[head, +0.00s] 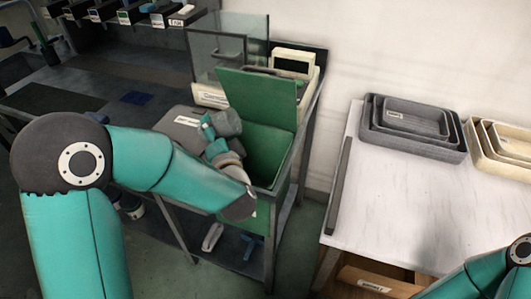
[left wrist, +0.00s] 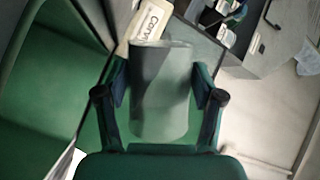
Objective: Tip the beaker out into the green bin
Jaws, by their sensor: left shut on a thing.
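The beaker (head: 228,123) is a grey, translucent cylinder. It looks tilted, at the left edge of the green bin's opening in the head view. My left gripper (head: 211,134) is shut on it; the left wrist view shows one finger on each side of the beaker (left wrist: 160,95). The green bin (head: 268,157) stands with its green lid (head: 258,97) raised at the back. Part of its opening is behind my left gripper and forearm. The bin also fills the left of the wrist view (left wrist: 40,85). I cannot tell what is in the beaker. My right gripper is out of view.
A grey case (head: 182,123) lies left of the bin. A glass-sided device with a pale display unit (head: 293,64) stands behind the lid. A white table (head: 400,205) at right holds nested grey trays (head: 412,146) and cream trays (head: 477,140). Dark shelf bins line the back left.

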